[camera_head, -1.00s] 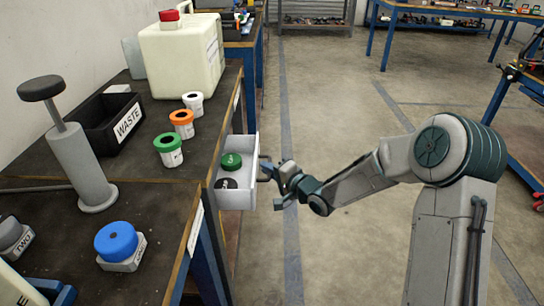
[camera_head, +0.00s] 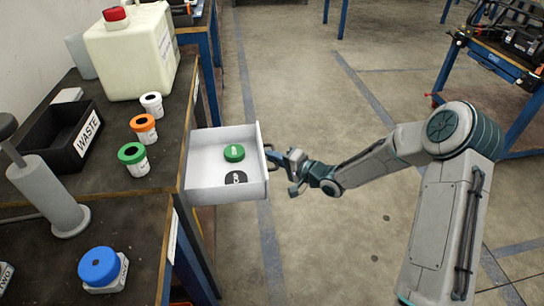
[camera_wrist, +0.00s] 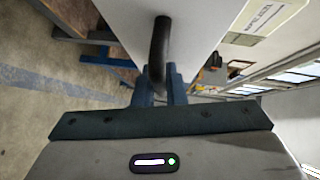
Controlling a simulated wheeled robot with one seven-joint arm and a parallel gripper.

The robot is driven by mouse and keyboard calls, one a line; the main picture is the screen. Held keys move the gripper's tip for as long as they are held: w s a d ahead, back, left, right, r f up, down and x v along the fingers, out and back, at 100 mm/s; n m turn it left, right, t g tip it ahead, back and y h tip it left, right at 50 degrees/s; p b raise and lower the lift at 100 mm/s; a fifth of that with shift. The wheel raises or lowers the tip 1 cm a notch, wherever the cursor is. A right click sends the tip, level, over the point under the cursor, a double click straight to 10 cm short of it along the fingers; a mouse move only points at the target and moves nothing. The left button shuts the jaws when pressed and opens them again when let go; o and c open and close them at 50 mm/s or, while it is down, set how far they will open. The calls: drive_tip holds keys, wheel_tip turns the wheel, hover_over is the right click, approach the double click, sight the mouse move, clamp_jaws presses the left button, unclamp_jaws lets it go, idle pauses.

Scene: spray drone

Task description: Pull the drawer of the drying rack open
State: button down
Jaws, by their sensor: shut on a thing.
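The white drawer (camera_head: 212,181) sticks well out from the side of the workbench in the head view. A green round lid (camera_head: 234,153) and a black round piece (camera_head: 236,177) lie inside it. My gripper (camera_head: 274,158) is at the drawer's front face, on the right side. In the wrist view my gripper (camera_wrist: 172,88) is shut on the black curved drawer handle (camera_wrist: 159,50). The white drawer front (camera_wrist: 195,30) fills the upper middle of that view. The drying rack's body is not clearly seen apart from the bench.
On the bench stand a green-topped cup (camera_head: 134,160), an orange-topped cup (camera_head: 144,129), a white cup (camera_head: 152,105), a black waste bin (camera_head: 55,142) and a large canister (camera_head: 135,55). The floor (camera_head: 310,90) right of the drawer is clear.

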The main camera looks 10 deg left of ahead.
drive_tip(key=c, duration=1.8)
unclamp_jaws()
drive_tip(key=shift+d, duration=0.1)
drive_tip(key=shift+o, duration=0.2)
drive_tip(key=p+v, duration=0.3)
drive_tip(key=v, duration=1.1)
drive_tip(key=shift+p, duration=0.35)
